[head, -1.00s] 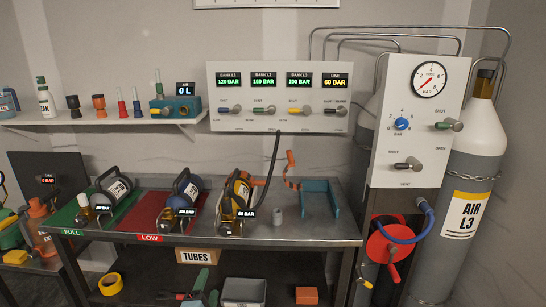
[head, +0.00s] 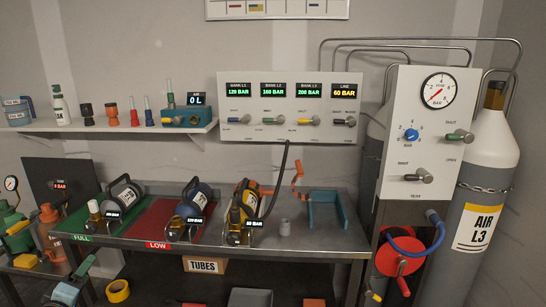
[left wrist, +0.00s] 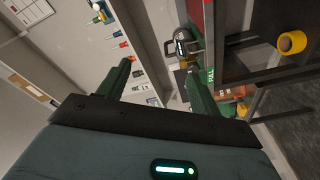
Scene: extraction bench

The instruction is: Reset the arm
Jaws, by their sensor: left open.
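My left gripper (head: 88,274) shows at the bottom left of the head view, low in front of the bench's left end. It is teal with dark green fingers. In the left wrist view the two green fingers (left wrist: 160,85) stand wide apart with nothing held between them. The wrist is turned, so the shelf and bench look tilted there. My right gripper is not in view.
Yellow tape (head: 118,291) lies below. A gauge panel (head: 421,130) and a large grey cylinder (head: 478,225) stand at right. A shelf (head: 90,133) runs above.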

